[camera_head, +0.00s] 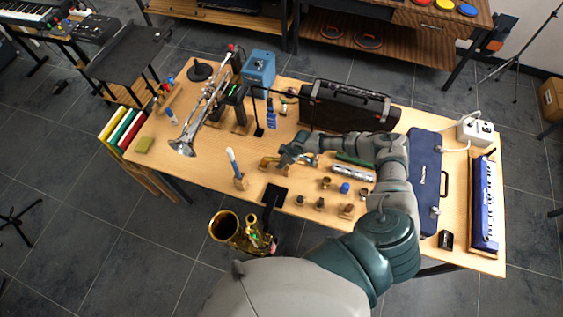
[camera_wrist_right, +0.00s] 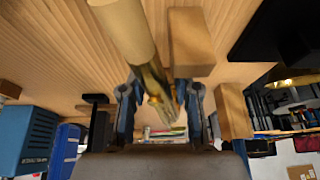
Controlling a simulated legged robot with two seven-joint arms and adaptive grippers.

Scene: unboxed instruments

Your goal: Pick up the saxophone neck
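The saxophone neck (camera_head: 268,162), a brass-coloured curved tube, is at the middle of the table near the front edge. My right gripper (camera_head: 287,156) is just to its right, low over the table, its fingers small and hard to make out in the head view. In the right wrist view, a brass tube, apparently the neck (camera_wrist_right: 151,78), runs from the top edge down to between the two fingers of my right gripper (camera_wrist_right: 160,105). The fingers are apart, with gaps showing beside the tube. My left gripper is not in view.
Mouthpieces and small parts, including a blue cap (camera_head: 345,188), lie under and in front of my right arm. A black case (camera_head: 350,104) stands behind it. A trumpet (camera_head: 203,115) is at left, a blue case (camera_head: 424,180) at right. A saxophone (camera_head: 240,232) stands before the table.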

